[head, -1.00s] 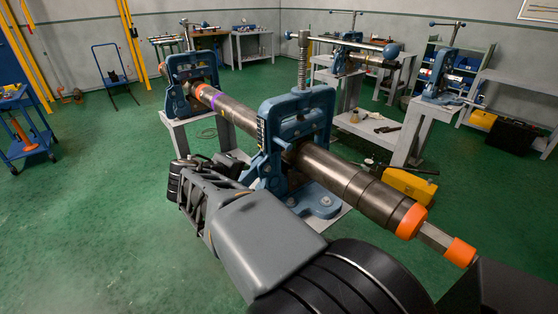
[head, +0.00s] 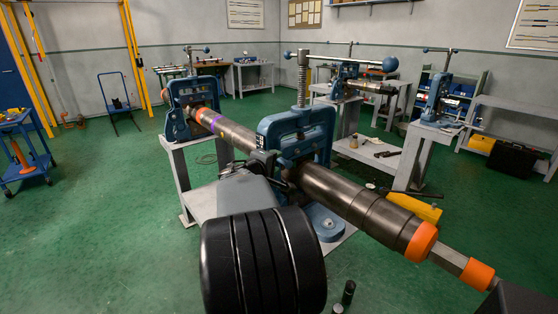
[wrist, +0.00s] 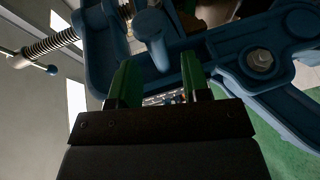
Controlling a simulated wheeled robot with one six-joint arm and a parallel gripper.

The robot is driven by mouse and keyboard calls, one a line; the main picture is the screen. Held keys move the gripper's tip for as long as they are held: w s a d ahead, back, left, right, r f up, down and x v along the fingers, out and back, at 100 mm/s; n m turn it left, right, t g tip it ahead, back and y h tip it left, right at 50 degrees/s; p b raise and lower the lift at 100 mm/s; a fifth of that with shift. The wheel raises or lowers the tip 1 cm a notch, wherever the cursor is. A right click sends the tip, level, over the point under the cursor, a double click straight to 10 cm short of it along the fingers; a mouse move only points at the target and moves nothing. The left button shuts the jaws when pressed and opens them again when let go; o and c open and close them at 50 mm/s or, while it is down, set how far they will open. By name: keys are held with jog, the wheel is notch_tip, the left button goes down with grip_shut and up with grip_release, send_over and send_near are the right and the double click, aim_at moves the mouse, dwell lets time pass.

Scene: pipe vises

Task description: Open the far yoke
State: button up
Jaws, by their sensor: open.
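The far vise has a blue yoke (head: 192,93), upright around the far end of the long dark pipe (head: 350,198). The near vise has a larger blue yoke (head: 295,128) with a tall screw (head: 304,78), also upright around the pipe. A blue vise casting (wrist: 185,55) fills the view ahead, with a rounded blue lug (wrist: 152,38) just beyond the fingertips. I see nothing held.
Grey stands carry the vises. A yellow toolbox (head: 415,207) lies on the floor right of the pipe. Another vise bench (head: 420,155) stands at the back right. A blue cart (head: 22,150) stands at the left. Green floor on the left is clear.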

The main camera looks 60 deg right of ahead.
aim_at(278, 160)
jog(key=shift+w+d+f, duration=0.1)
jog(key=shift+d+f, duration=0.05)
jog(key=shift+d, duration=0.7)
jog(key=shift+d+f, duration=0.15)
jog(key=shift+d, duration=0.7)
grip_shut()
